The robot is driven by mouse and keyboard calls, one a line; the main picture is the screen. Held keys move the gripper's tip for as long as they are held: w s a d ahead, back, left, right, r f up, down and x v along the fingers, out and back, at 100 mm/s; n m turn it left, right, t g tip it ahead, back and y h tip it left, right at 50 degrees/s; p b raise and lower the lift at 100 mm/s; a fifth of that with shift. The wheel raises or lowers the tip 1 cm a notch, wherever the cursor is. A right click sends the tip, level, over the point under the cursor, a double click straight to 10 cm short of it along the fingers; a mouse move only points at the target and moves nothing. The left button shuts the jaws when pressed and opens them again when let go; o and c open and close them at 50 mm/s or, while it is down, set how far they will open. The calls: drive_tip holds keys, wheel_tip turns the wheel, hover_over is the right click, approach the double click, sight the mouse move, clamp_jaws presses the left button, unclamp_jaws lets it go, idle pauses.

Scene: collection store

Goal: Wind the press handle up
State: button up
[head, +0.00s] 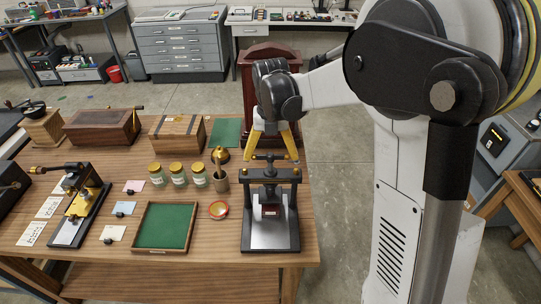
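The press (271,222) is a small black frame with brass-coloured knobs on its top beam and a grey bed, standing at the right front of the wooden table. Its handle (269,157) is a short dark crossbar on top of the central screw, lying roughly left to right. A dark red block (270,211) shows inside the frame. My gripper (272,154) points down with two yellow fingers spread wide, one on each side of the handle in the picture. Nothing shows between them but the handle area. I cannot tell whether the fingers are level with the handle or behind it.
A dark red wooden cabinet (262,60) stands behind my gripper. The floor right of the table is clear.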

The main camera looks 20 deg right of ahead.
sight(271, 155)
wheel_tip(271, 155, up, 12)
idle(0.6)
